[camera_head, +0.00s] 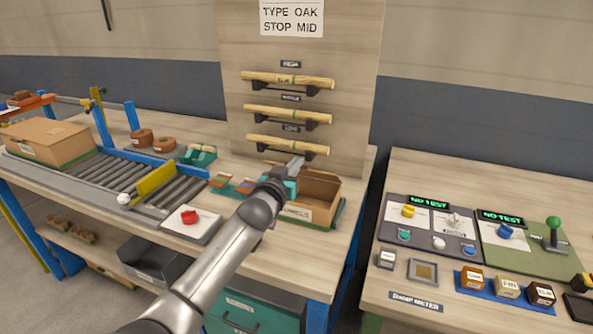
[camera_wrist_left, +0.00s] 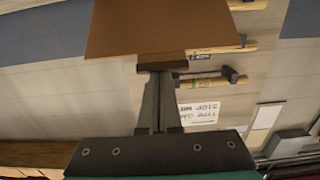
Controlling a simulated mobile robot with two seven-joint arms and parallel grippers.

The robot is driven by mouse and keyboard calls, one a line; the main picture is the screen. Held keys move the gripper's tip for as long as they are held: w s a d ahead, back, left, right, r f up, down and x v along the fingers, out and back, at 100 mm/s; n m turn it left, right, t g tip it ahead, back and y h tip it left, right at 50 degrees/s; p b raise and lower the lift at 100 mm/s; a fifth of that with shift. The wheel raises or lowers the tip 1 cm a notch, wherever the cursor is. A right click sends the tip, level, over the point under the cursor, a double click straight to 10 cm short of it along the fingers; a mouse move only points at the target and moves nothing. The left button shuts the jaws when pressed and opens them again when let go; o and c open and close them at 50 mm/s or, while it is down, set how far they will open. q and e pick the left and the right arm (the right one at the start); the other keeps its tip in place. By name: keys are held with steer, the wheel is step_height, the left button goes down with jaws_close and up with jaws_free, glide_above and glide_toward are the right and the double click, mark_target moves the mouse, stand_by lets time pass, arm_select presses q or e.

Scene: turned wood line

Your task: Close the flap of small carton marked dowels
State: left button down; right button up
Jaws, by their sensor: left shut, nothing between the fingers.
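The small carton (camera_head: 318,191) stands at the right end of the left bench, with a white label on its front too small to read surely. Its top is open and I see into its brown inside. My left gripper (camera_head: 295,163) is over the carton's left side, shut and empty. In the left wrist view the shut fingertips (camera_wrist_left: 161,65) are at the lower edge of a brown cardboard panel (camera_wrist_left: 160,28), likely the flap. I cannot tell if they touch it. My arm hides part of the carton's left side. My right gripper is not in view.
A wooden rack board (camera_head: 236,80) with several turned pieces rises behind the carton. A red button box (camera_head: 190,222) and a roller conveyor (camera_head: 115,172) lie to the left. Across a gap at the right, another bench holds a control panel (camera_head: 455,232).

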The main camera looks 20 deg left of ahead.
arm_select(q)
steer(key=s+f+b, duration=0.3)
steer(key=f, duration=0.4)
steer(key=shift+s+d+t, duration=0.15)
steer(key=shift+s+t, duration=0.2)
steer(key=shift+t, duration=0.05)
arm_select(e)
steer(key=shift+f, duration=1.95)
arm_select(q)
steer(key=shift+f, duration=0.25)
